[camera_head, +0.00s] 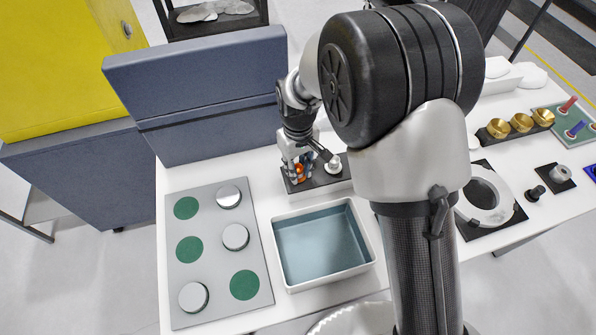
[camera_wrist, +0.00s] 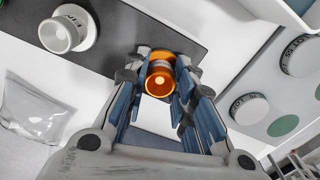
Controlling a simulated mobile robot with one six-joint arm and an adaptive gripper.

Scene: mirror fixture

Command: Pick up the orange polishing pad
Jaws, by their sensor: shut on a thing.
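The orange polishing pad (camera_wrist: 161,80) is a small round orange piece with a pale, shiny middle, held between the fingers of my gripper (camera_wrist: 158,92) in the wrist view. In the head view, a bit of the orange pad (camera_head: 300,173) shows between the fingers of my gripper (camera_head: 297,168), over the left part of a dark rectangular holder (camera_head: 318,182). My gripper is shut on the pad. I cannot tell whether the pad still touches the holder. The fingers hide part of the pad.
A white knob-like piece (camera_head: 333,165) stands on the holder's right part. In front is an empty blue-lined tray (camera_head: 297,284). At left, a grey plate (camera_head: 220,210) bears silver discs and green circles. A blue-grey panel (camera_head: 200,100) stands behind. A ring fixture (camera_head: 505,203) is at right.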

